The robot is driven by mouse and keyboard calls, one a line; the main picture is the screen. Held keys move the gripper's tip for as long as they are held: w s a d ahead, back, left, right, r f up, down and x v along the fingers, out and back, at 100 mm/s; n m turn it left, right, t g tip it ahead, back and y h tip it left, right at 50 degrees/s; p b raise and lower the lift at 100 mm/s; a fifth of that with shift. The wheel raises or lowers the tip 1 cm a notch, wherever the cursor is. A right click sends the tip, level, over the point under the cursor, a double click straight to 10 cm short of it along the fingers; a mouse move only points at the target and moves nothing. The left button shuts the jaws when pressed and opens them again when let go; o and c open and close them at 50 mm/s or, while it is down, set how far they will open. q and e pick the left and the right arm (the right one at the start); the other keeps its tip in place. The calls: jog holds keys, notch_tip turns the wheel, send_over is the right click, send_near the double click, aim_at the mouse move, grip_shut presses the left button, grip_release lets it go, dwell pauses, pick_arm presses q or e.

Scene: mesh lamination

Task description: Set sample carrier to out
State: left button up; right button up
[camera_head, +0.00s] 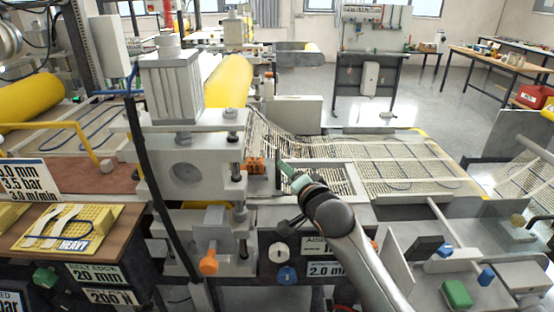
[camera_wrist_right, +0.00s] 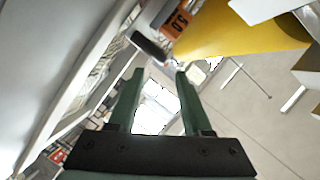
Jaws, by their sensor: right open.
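My right gripper (camera_head: 285,167) reaches in from the lower right in the head view, with green fingers beside the mesh at the press. In the right wrist view the gripper (camera_wrist_right: 159,73) is open, with nothing between its fingers. A dark rounded handle (camera_wrist_right: 149,46) lies just beyond the left fingertip, apart from it in the picture. Next to it is an orange block with digits (camera_wrist_right: 176,22); the orange block also shows left of the gripper in the head view (camera_head: 256,166). No part is labelled as the sample carrier, and I cannot tell which it is. My left gripper is not in view.
The grey press block (camera_head: 192,172) and a yellow roll (camera_head: 229,82) stand left of the gripper. Mesh (camera_head: 410,165) spreads to the right. A panel with knobs (camera_head: 286,274) is below. A green block (camera_head: 456,293) lies at the lower right.

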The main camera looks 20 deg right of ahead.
aim_at(278, 159)
jog(key=x, duration=0.9)
jog(key=shift+w+p, duration=0.1)
jog(key=shift+p, duration=0.3)
grip_shut()
jog(key=shift+f, duration=0.1)
dwell(0.9)
